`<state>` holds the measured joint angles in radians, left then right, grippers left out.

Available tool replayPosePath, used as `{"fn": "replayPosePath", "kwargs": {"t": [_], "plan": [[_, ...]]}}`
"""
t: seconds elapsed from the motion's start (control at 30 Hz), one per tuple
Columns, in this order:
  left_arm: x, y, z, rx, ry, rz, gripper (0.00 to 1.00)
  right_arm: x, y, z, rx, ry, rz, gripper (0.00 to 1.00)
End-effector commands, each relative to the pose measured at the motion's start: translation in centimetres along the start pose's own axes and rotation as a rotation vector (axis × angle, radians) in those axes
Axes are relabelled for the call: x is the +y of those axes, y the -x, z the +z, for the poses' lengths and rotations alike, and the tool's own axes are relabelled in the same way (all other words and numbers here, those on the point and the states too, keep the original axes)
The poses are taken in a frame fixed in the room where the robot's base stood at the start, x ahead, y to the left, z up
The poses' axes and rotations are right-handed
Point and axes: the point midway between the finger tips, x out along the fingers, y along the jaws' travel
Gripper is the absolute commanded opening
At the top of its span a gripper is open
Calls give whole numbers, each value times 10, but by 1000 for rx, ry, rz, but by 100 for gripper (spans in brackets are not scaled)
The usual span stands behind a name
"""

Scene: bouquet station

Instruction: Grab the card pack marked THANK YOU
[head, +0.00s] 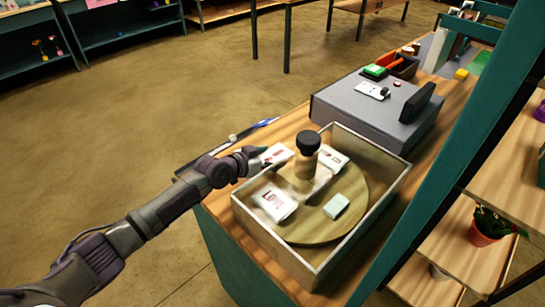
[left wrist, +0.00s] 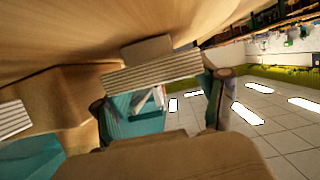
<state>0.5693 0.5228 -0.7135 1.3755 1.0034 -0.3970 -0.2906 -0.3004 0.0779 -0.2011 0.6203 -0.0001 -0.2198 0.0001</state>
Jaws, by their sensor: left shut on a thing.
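The marking is too small to read. The left wrist view is too close and unclear to identify the pack. My right gripper is not in view.
A grey case (head: 370,118) with a dark screen (head: 417,102) stands behind the box on the wooden counter. A teal post (head: 452,140) rises at the right. Open floor lies left.

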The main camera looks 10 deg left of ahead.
Motion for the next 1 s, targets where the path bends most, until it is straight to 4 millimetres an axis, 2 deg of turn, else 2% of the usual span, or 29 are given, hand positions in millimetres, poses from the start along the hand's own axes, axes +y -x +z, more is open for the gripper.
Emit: {"fn": "replayPosePath", "kwargs": {"t": [0.17,0.53,0.57,0.77,1.0], "plan": [[-5,2,-6,4,-2,-2,36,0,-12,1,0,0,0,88],[-4,26,-64,6,-3,-2,36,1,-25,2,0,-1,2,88],[-8,27,-64,4,-3,-4,36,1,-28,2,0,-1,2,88],[-54,25,-60,2,0,-6,36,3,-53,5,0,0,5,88],[-122,25,-59,6,4,-6,36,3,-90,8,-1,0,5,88]]}}
